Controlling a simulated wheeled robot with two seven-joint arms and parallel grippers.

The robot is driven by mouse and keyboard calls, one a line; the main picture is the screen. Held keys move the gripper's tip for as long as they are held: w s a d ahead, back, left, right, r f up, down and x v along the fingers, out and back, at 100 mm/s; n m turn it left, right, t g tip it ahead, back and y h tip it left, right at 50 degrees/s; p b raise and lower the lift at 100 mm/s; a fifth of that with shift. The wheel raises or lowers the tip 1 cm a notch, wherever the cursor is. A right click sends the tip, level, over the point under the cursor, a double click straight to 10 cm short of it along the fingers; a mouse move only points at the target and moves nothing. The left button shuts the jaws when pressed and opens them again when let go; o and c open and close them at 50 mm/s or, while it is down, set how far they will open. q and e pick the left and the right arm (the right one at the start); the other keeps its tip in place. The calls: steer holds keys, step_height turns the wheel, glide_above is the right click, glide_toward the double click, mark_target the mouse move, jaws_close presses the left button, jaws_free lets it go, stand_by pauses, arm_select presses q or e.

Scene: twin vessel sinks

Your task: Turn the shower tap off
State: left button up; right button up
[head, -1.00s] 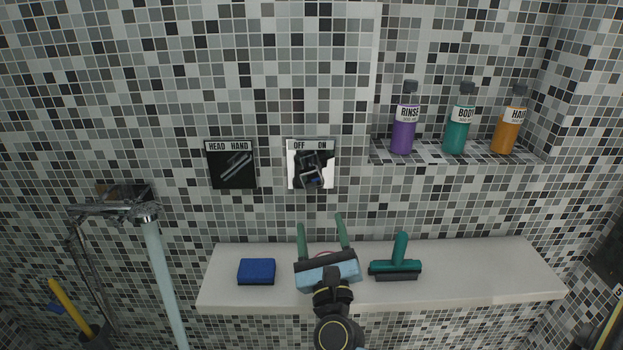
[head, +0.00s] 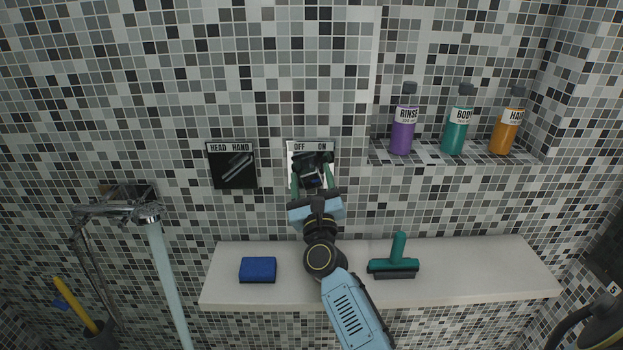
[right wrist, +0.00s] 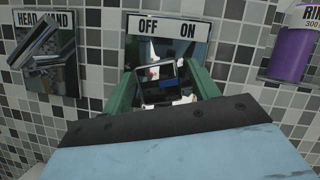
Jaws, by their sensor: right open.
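The shower tap (head: 313,159) is a dark metal handle on a shiny plate (head: 293,172) marked OFF at left and ON at right. In the right wrist view the handle (right wrist: 158,84) shows between the green fingers. My right gripper (head: 312,178) is open, with one finger on each side of the handle; I cannot tell whether they touch it. In the right wrist view my gripper (right wrist: 165,85) partly hides the plate's sides. Water (head: 167,270) runs from the shower head (head: 148,213) at the left. My left gripper is not in view.
A HEAD/HAND selector (head: 232,166) is left of the tap. Below, a white ledge (head: 470,270) holds a blue sponge (head: 257,270) and a green squeegee (head: 394,262). Purple (head: 403,130), teal (head: 457,130) and orange (head: 506,130) bottles stand in the niche at right.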

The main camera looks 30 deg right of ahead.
steer(key=c, duration=1)
steer(key=shift+n, duration=0.3)
steer(key=n+p, duration=0.1)
steer(key=n+y+p, duration=0.1)
steer(key=n, duration=0.1)
steer(key=n+y+p, duration=0.1)
steer(key=shift+r, duration=0.25)
steer(key=n+y+p, duration=0.1)
steer(key=n+p, duration=0.2)
steer(key=n+g+y+p, duration=0.1)
steer(key=n+p, duration=0.2)
steer(key=n, duration=0.1)
steer(key=n+y+p, duration=0.2)
steer(key=n+p, duration=0.1)
steer(key=p, duration=0.1)
steer(key=shift+r+g, duration=0.1)
steer(key=shift+g, duration=0.2)
steer(key=shift+f+n+g+p, duration=0.2)
steer(key=shift+n+g+p, duration=0.2)
steer(key=shift+n+p, duration=0.9)
